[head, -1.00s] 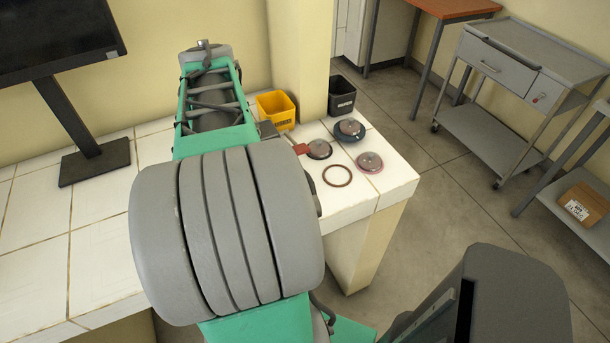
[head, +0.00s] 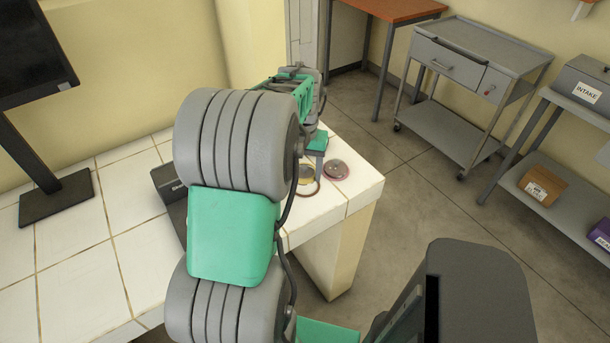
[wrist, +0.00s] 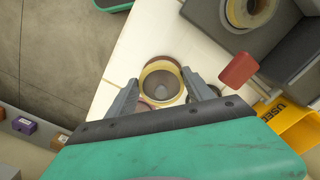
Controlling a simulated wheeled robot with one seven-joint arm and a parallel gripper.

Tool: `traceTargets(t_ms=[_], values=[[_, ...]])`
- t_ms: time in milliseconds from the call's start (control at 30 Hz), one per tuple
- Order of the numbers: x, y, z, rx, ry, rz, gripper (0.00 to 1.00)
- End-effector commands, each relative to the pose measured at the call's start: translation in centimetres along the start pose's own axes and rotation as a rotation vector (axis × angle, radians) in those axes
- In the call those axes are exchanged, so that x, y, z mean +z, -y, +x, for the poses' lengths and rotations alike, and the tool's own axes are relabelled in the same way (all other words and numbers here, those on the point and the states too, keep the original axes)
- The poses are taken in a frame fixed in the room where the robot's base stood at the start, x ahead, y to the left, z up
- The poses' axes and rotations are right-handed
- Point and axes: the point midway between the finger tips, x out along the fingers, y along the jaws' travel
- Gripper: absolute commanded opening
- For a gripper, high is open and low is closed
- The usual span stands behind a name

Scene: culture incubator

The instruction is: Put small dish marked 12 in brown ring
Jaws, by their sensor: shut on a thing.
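My gripper (wrist: 163,95) is shut on a small round dish (wrist: 162,84) with a yellowish rim and a grey inside, one finger on each side. No number is readable on it. In the head view the dish (head: 306,173) shows at my gripper, partly hidden by the arm. The brown ring (head: 309,193) lies on the white tiled bench beneath it. In the wrist view only an arc of the ring shows behind the dish's far rim. I cannot tell whether the dish touches the bench.
A pink-rimmed dish (head: 335,170) stands close to the right of the ring, near the bench edge. A red tab (wrist: 238,70), a grey unit (wrist: 290,45) holding a round item, and a yellow bin (wrist: 302,124) lie to the right in the wrist view.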

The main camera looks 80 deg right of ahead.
Motion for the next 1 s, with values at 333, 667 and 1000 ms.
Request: traceTargets(t_ms=[333,667,1000], values=[[-1.8,0.0,4.4,0.0,0.002,-0.001,0.18],[-1.9,0.0,5.3,0.0,-0.004,-0.001,0.18],[-1.8,0.0,5.4,0.0,-0.003,-0.001,0.82]])
